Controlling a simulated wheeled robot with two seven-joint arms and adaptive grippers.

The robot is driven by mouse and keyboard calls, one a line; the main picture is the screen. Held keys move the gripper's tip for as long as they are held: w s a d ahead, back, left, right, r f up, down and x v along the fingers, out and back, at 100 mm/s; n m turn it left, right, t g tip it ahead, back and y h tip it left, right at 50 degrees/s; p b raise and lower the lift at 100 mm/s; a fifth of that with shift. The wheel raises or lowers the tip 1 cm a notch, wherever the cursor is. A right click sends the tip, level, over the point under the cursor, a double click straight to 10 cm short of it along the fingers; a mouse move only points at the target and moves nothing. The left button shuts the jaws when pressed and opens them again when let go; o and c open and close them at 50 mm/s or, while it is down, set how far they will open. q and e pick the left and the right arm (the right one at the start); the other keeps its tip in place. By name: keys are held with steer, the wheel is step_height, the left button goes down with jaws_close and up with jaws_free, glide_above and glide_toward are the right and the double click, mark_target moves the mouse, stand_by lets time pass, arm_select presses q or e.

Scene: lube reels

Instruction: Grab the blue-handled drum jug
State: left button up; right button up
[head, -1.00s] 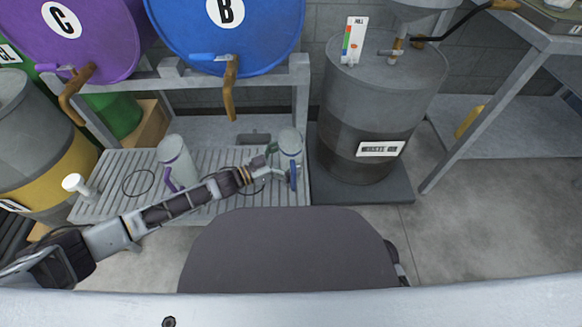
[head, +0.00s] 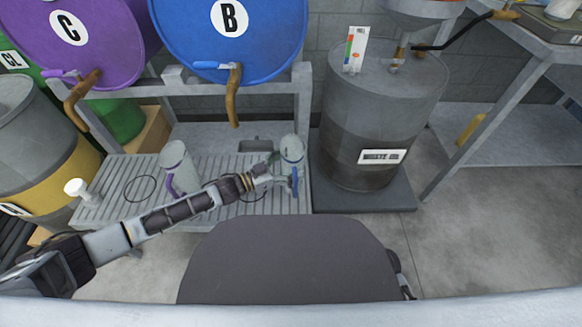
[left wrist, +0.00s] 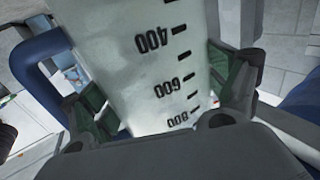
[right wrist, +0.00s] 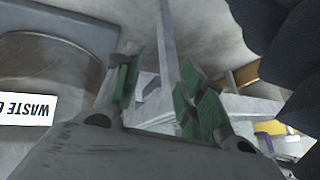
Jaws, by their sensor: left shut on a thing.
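In the left wrist view the jug (left wrist: 150,60) fills the space between the fingers (left wrist: 168,95), with black volume marks showing and the blue handle at left. My right gripper (right wrist: 160,82) is open and empty, with its fingers apart.
Purple drum C (head: 105,40) and blue drum B (head: 262,50) lie above with taps. A grey waste-oil drum (head: 345,115) stands close on the right.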

arm_select(q)
steer(key=shift+r+p, duration=0.35)
steer(key=shift+r, duration=0.45)
steer(key=shift+r+p, duration=1.8)
steer(key=shift+r, duration=2.45)
arm_select(e)
step_height(320, 180, up, 9)
steer(key=d+g+h, duration=0.1)
steer(key=d, duration=0.1)
steer(key=shift+s+n+g, duration=0.3)
steer(key=shift+s+n, duration=0.1)
arm_select(q)
steer(key=shift+f, duration=0.1)
arm_select(e)
steer(key=shift+s+d, duration=0.1)
